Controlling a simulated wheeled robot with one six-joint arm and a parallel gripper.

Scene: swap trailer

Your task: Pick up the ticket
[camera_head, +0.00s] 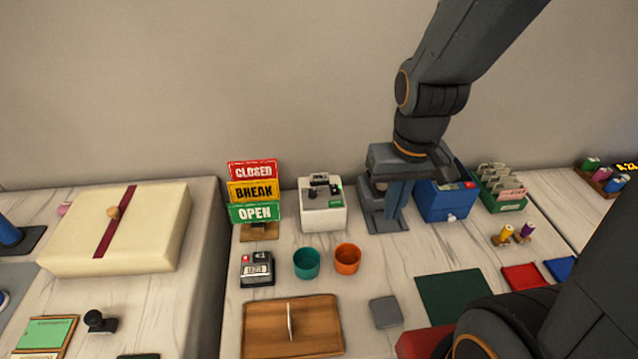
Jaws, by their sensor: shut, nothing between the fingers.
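A thin pale upright piece, which may be the ticket (291,322), stands on edge in the middle of the wooden tray (262,330) at the front. It is small, so I cannot be sure what it is. My gripper (395,208) hangs from the arm at the upper right, behind and to the right of the tray and well apart from it. It is shut with nothing in it, in front of a dark grey stand (377,225) and left of a blue box (447,204).
A green rack (507,200) of several cards stands at the right. A teal cup (306,263) and an orange cup (347,258) stand behind the tray, beside a small grey device (257,268). A grey block (386,312) lies right of the tray. Stacked signs (253,191) stand behind.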

